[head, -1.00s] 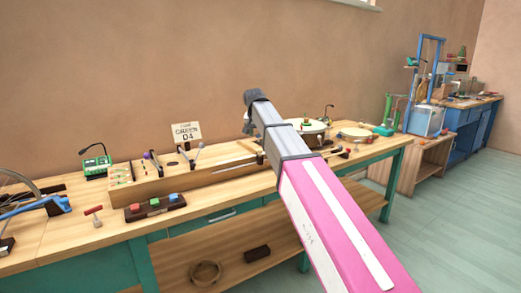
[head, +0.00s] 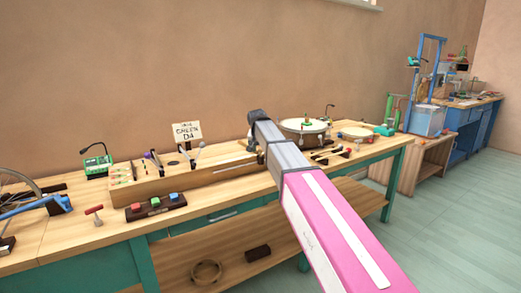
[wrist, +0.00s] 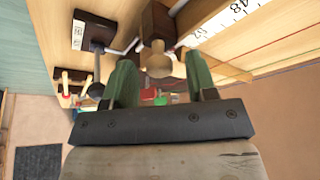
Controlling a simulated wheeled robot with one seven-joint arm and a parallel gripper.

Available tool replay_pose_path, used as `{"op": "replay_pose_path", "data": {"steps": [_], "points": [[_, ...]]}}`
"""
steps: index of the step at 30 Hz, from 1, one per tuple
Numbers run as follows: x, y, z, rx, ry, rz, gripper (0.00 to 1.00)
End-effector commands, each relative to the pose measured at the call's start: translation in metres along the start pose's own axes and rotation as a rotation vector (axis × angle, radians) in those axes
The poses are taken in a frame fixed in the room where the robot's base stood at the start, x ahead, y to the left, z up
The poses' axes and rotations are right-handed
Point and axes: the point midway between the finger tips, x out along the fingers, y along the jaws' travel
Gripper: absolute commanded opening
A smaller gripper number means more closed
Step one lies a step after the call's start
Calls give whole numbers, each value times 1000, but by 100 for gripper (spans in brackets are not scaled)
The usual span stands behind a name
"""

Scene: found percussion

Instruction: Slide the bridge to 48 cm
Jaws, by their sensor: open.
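The long wooden string box (head: 215,180) lies along the bench in the head view. In the wrist view a white scale strip (wrist: 228,22) with printed numbers, 48 among them, runs along the wood at upper right, with a thin red string (wrist: 287,47) beside it. A brown block with a pale rounded wooden knob (wrist: 158,62), perhaps the bridge, shows near the fingertips. My gripper (wrist: 161,78) has two green fingers apart, with the knob in the gap between them in the picture; contact cannot be told. In the head view my arm hides the fingers.
A sign reading GREEN D4 (head: 187,132) stands behind the box. A block with coloured buttons (head: 155,206) sits in front of it. A round drum (head: 303,126) and small tools stand right of my arm. A green device (head: 97,164) stands at the left.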

Motion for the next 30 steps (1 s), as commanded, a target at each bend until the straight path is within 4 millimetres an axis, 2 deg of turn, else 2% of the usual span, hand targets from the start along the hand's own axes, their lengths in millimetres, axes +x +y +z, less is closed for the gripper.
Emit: {"op": "replay_pose_path", "data": {"steps": [1, 6, 13, 24, 30], "points": [[0, 0, 0, 0, 0, 0, 52], [0, 0, 0, 0, 0, 0, 0], [-2, -4, 4, -1, 0, 0, 0], [-18, -46, 44, -1, -1, -1, 0], [-19, -50, 46, 1, -1, 0, 0]]}}
